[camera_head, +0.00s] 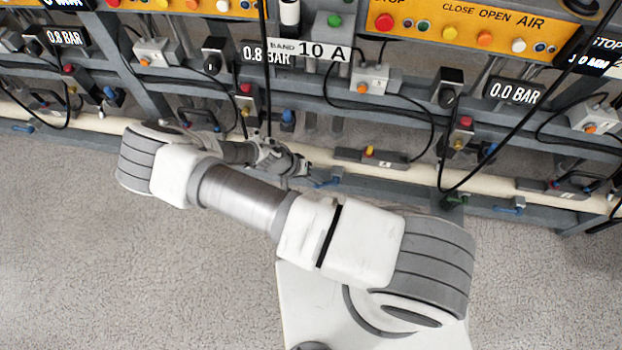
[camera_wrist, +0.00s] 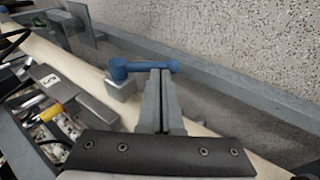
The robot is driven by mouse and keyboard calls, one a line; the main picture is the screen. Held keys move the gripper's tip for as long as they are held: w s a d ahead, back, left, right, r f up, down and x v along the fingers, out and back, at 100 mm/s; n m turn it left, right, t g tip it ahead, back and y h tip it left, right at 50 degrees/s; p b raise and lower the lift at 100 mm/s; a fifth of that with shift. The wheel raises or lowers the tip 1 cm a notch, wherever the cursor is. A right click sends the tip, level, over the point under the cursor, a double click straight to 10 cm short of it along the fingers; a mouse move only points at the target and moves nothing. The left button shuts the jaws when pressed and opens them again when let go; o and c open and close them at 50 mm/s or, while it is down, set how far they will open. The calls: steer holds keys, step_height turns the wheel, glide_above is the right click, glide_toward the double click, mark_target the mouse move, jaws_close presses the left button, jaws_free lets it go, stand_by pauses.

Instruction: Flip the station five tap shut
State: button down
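A tap with a blue lever (camera_wrist: 146,66) on a grey block is in the wrist view. Its lever runs from a round hub at the left to a knob at the right. My gripper (camera_wrist: 163,74) has its two grey fingers side by side, with only a thin dark line between them. The fingertips are right at the lever near its knob end; I cannot tell whether they touch it. In the head view a blue tap (camera_head: 328,183) shows on the lower rail beside my gripper (camera_head: 303,167). A marking on a grey box beside the tap is too blurred to read surely.
A grey box with a yellow part (camera_wrist: 50,111) and cables lies left of the fingers. A grey rail (camera_wrist: 215,88) runs behind the tap. In the head view a cream pipe (camera_head: 420,177) runs along the stations, and a black cable hangs at the right. The floor (camera_head: 90,260) is clear.

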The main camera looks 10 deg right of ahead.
steer(key=shift+d+f+b, duration=0.15)
steer(key=shift+f+b, duration=0.45)
steer(key=shift+f, duration=0.35)
steer(key=shift+s+d+f+b, duration=0.15)
steer(key=shift+d+f+b, duration=0.1)
steer(key=shift+f+b, duration=0.15)
steer(key=shift+s+d+f+b, duration=0.1)
steer(key=shift+d+f+b, duration=0.15)
steer(key=shift+f, duration=0.2)
steer(key=shift+r, duration=0.1)
steer(key=shift+r+p, duration=0.6)
steer(key=shift+r, duration=0.2)
steer(key=shift+w+a, duration=0.1)
